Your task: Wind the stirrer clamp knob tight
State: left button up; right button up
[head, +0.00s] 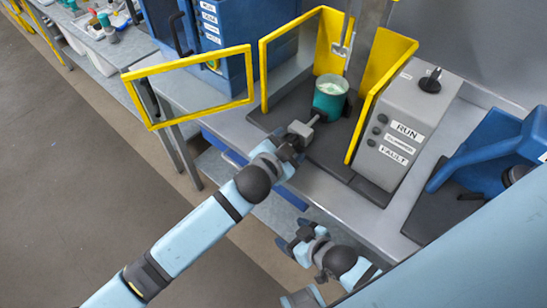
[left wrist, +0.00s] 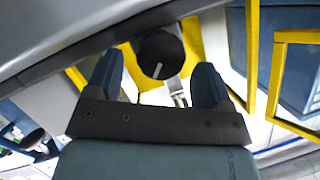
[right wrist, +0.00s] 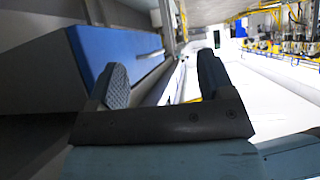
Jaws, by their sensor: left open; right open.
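In the left wrist view a dark round knob (left wrist: 161,55) with a white mark shows between the fingertips of my left gripper (left wrist: 160,85). The fingers are apart, and I cannot tell whether they touch the knob. In the head view my left gripper (head: 302,132) is at the front of the stirrer bay, just left of a teal pot (head: 329,98) with pale contents. A grey clamp (head: 341,48) sits on the upright column behind the pot. I cannot make out the marked knob in the head view. My right gripper (head: 296,238) is open and empty, low in front of the bench.
Yellow guard panels (head: 382,85) flank the bay, and a yellow-framed door (head: 190,84) stands open at left. A grey control box (head: 405,130) with a black top knob (head: 430,82) is right of the bay. A blue machine (head: 490,150) stands farther right.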

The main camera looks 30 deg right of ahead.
pick_arm(q)
jog(key=v, duration=1.2)
jog(key=shift+s+a+r, duration=0.15)
jog(key=shift+a, duration=0.05)
pick_arm(e)
jog(key=shift+c, duration=0.4)
